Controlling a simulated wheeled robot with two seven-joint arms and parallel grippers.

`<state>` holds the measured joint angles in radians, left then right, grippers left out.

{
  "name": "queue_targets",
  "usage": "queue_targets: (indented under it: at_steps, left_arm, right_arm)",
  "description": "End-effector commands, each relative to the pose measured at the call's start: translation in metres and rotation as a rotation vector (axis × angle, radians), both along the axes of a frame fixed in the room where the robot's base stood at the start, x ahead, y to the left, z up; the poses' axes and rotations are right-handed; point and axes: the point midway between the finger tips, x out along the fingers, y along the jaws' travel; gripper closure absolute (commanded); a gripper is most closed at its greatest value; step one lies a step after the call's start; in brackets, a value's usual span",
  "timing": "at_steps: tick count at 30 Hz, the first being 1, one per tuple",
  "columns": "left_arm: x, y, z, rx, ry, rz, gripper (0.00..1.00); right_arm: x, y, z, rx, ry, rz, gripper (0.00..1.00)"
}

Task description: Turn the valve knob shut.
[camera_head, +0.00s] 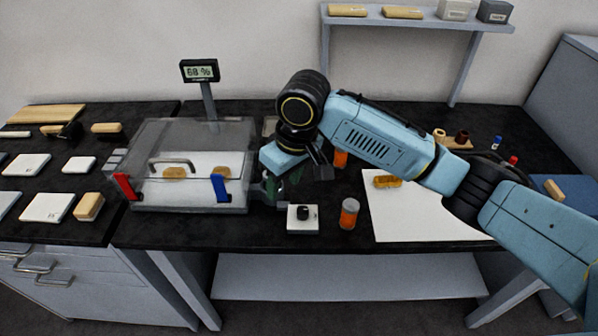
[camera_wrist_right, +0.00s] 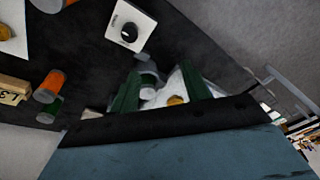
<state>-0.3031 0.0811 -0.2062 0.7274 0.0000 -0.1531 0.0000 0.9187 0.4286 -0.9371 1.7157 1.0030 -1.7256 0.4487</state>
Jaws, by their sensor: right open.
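A black round knob (camera_head: 303,212) sits on a small white block near the table's front edge. In the right wrist view the same knob (camera_wrist_right: 129,32) shows at the top, with a small unreadable mark beside it. My right gripper (camera_head: 275,184) is open, pointing down at the right end of the clear chamber, left of the knob and apart from it. In the right wrist view its green fingers (camera_wrist_right: 160,86) stand apart, with a grey fitting (camera_wrist_right: 147,80) showing between or beyond them. I cannot tell whether they touch it. My left gripper is not in view.
The clear chamber (camera_head: 150,197) has a red clamp (camera_head: 126,187), a blue clamp (camera_head: 220,188) and gilt pieces inside. An orange jar (camera_head: 349,214) stands right of the knob. A white sheet (camera_head: 420,222) lies at right. A display (camera_head: 200,71) stands behind the chamber.

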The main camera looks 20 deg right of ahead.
Motion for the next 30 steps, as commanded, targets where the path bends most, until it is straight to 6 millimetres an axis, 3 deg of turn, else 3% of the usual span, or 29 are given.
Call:
queue_targets:
  at_steps: [1, 3, 8, 14, 24, 30]
  left_arm:
    - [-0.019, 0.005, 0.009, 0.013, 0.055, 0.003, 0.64]
    - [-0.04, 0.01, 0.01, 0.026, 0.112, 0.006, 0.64]
    - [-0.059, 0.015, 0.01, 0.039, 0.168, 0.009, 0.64]
    - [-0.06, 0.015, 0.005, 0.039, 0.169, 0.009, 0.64]
    - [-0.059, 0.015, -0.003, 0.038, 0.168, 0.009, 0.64]
    - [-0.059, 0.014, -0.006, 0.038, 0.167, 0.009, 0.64]
  right_arm:
    - [0.0, -0.013, 0.019, -0.052, 0.031, -0.013, 0.53]
    - [-0.003, -0.025, 0.028, -0.109, 0.069, -0.024, 0.53]
    - [-0.006, -0.038, 0.033, -0.165, 0.11, -0.039, 0.53]
    - [-0.007, -0.039, 0.004, -0.168, 0.114, -0.037, 0.53]
    - [-0.007, -0.039, -0.067, -0.167, 0.112, -0.037, 0.53]
    - [-0.006, -0.038, -0.091, -0.166, 0.11, -0.038, 0.53]
